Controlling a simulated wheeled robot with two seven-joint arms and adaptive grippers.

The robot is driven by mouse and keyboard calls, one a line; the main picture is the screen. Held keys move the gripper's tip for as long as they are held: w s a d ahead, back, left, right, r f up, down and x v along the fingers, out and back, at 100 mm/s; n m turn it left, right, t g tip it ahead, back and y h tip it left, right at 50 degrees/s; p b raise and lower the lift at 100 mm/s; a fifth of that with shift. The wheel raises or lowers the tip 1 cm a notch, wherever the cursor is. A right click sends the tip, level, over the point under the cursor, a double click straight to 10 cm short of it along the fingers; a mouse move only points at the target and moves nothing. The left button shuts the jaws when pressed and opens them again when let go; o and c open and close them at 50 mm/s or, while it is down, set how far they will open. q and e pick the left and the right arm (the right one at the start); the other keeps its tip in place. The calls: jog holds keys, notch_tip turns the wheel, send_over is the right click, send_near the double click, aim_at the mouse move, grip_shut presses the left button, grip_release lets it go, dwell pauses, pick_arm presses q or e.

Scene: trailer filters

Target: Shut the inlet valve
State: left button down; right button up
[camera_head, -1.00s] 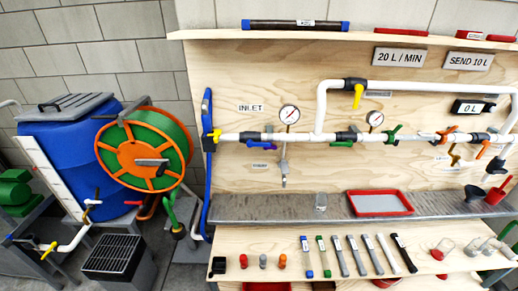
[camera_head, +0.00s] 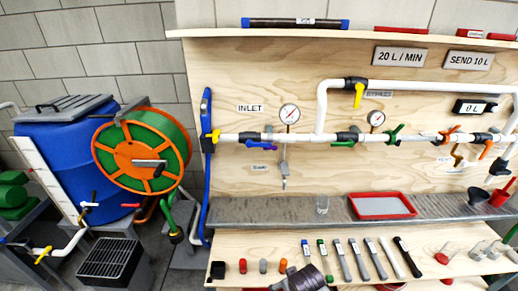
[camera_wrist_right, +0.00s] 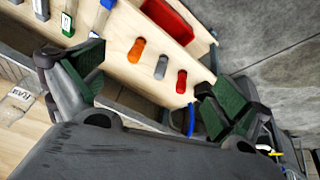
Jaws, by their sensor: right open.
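The inlet valve seems to be the yellow-handled valve (camera_head: 212,137) at the left end of the white pipe, below and left of the INLET label (camera_head: 250,108). A blue hose (camera_head: 206,100) runs beside it. My right gripper (camera_wrist_right: 150,92) is open and empty in the right wrist view, its green-padded fingers spread wide above the lower shelf. Part of my right arm (camera_head: 305,279) shows at the bottom edge of the head view, well below and right of the valve. My left gripper is not in view.
The lower shelf (camera_head: 270,242) holds small coloured caps and several tools. A red tray (camera_head: 382,206) rests on the grey ledge above. A pressure gauge (camera_head: 289,114) and other valves sit along the pipe. An orange hose reel (camera_head: 140,157) stands at left.

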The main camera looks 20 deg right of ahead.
jog(key=w+r+m+t+h, duration=0.2)
jog(key=w+r+t, duration=0.1)
jog(key=w+r, duration=0.55)
jog(key=w+r+m+t+h, duration=0.1)
jog(key=w+r+t, duration=0.35)
jog(key=r, duration=0.75)
jog(key=m+t+h+b, duration=0.1)
jog(key=m+t, duration=0.1)
jog(key=t, duration=0.3)
send_near(259, 143)
jog(key=v, duration=0.6)
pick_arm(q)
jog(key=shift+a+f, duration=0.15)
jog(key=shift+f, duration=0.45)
pick_arm(e)
jog(key=shift+w+a+f, duration=0.1)
jog(key=shift+w+f, duration=0.1)
jog(key=shift+w, duration=0.1)
jog(key=p+x, duration=0.2)
jog(key=x, duration=1.1)
jog(key=shift+r, duration=0.15)
jog(key=shift+w, duration=0.25)
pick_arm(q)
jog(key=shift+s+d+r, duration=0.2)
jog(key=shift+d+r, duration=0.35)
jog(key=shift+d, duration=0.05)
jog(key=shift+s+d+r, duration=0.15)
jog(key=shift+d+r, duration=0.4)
pick_arm(e)
jog(key=shift+d, duration=0.25)
